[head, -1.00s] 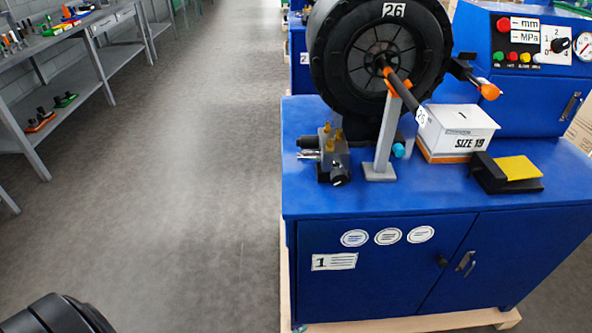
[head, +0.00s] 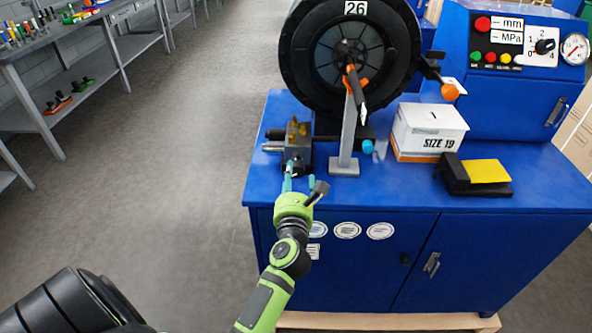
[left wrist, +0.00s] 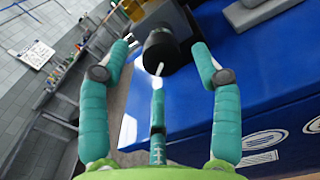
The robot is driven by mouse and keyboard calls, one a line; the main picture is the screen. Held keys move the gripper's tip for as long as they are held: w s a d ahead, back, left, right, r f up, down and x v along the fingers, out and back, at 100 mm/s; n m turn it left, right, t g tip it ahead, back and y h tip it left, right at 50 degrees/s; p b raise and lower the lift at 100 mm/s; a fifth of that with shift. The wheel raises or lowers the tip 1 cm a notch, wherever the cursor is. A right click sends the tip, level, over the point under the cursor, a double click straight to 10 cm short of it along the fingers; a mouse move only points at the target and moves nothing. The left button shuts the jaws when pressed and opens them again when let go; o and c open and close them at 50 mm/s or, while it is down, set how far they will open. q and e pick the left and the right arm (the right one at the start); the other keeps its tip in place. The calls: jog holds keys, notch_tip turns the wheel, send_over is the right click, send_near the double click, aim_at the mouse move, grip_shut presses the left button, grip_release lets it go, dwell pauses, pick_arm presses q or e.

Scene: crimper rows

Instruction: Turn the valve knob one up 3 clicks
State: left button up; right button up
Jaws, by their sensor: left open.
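The grey valve block (head: 298,148) with brass fittings on top stands at the left end of the blue bench top. A black knob (head: 294,168) on its front side faces me. In the left wrist view the knob (left wrist: 160,48) has a white pointer line and lies just beyond the fingertips, between them. My left gripper (head: 288,183) is green with teal fingers. Its fingers are spread and empty, in front of the knob. I cannot tell whether any finger touches the knob. My right gripper is not in view.
A large black reel (head: 348,60) and a grey post (head: 347,140) stand close behind and right of the valve block. A white box (head: 428,130) and a yellow pedal (head: 486,171) are further right. Grey floor is free at left.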

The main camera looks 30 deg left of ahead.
aim_at(297, 173)
pick_arm(q)
jog(key=shift+x, duration=1.2)
jog(key=shift+w+a, duration=0.1)
jog(key=shift+w, duration=0.25)
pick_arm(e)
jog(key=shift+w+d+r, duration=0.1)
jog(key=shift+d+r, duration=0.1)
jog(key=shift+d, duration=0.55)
pick_arm(q)
jog(key=c, duration=1.1)
jog(key=shift+c, duration=0.2)
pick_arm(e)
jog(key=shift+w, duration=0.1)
pick_arm(q)
jog(key=shift+r, duration=0.1)
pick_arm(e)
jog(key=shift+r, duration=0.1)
